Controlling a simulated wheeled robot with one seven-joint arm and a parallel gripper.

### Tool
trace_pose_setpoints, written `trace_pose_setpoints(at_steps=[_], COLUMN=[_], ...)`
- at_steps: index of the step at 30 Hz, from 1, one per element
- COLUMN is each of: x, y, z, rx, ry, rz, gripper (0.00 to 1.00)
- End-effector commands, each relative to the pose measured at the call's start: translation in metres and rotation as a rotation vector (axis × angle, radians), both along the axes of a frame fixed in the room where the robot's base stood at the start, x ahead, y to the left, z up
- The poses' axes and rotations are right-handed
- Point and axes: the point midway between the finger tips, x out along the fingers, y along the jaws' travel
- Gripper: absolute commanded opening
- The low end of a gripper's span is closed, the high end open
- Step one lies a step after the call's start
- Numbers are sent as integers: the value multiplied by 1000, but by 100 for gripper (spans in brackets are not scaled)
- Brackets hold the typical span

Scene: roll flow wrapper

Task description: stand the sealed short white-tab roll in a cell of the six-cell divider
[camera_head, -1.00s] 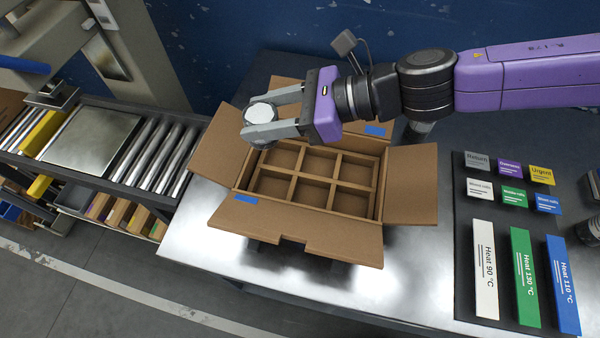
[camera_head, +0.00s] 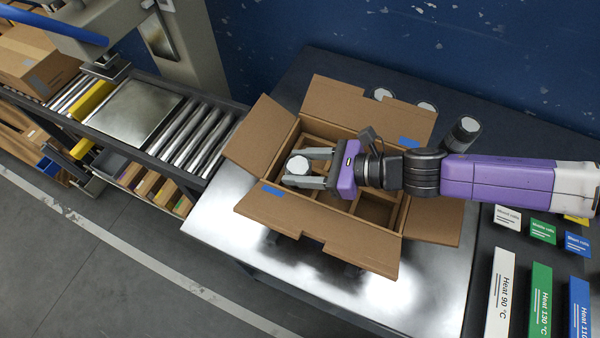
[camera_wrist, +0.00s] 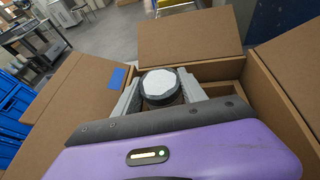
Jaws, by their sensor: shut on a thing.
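The roll (camera_head: 298,165) is round with a white top and a dark side. It also shows in the wrist view (camera_wrist: 160,86), between the two grey fingers. My gripper (camera_head: 302,168) is shut on it, over the left part of the open cardboard box (camera_head: 262,215). The six-cell divider (camera_head: 374,211) is inside the box, and its right cells show as empty. My gripper and arm hide several of the other cells. The roll's lower end is hidden, so I cannot tell how far it reaches into a cell.
The box flaps (camera_head: 340,98) are folded outward on all sides. A roller conveyor (camera_head: 190,140) stands to the left. Heat labels (camera_head: 500,290) and smaller cards lie at the right.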

Motion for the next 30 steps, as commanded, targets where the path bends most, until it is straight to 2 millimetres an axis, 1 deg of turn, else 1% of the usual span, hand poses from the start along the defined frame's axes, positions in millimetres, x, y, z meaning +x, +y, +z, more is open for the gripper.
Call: trace_pose_setpoints(at_steps=[6, 9, 17, 26, 27, 28, 30], x=[-1, 0, 0, 0, 0, -1, -1], y=[1, 1, 0, 0, 0, 0, 0], z=[-31, -39, -40, -49, -48, -48, -48], rx=[1, 0, 0, 0, -1, -2, -3], ry=[4, 1, 1, 1, 1, 1, 2], rz=[-1, 0, 0, 0, 0, 0, 0], gripper=[0, 0, 0, 0, 55, 58, 58])
